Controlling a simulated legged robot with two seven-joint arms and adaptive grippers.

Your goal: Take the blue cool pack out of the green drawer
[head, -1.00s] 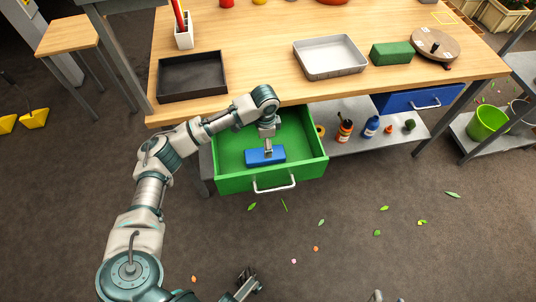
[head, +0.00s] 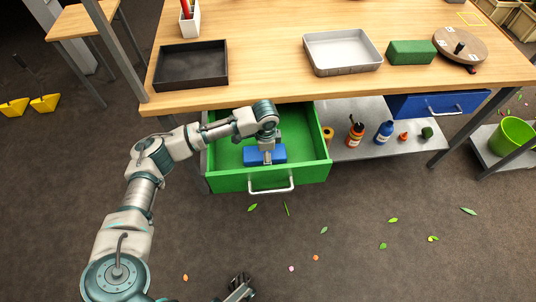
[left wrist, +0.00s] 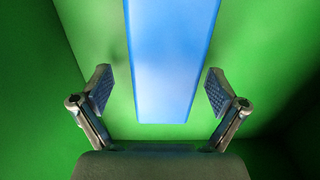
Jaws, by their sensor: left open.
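The green drawer (head: 228,181) is pulled open under the workbench. The blue cool pack (head: 279,153) lies flat on its floor. My left gripper (head: 267,160) reaches down into the drawer over the pack. In the left wrist view, the cool pack (left wrist: 172,55) runs lengthwise between the two open fingers of my left gripper (left wrist: 159,92), with a gap on each side. My right gripper (head: 240,284) shows at the bottom edge of the head view, away from the drawer; its fingers are too small and dark to read.
On the workbench (head: 270,60) stand a black tray (head: 191,82), a grey tray (head: 343,70), a green block (head: 411,52) and a round wooden disc (head: 459,44). The drawer walls surround my left gripper.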

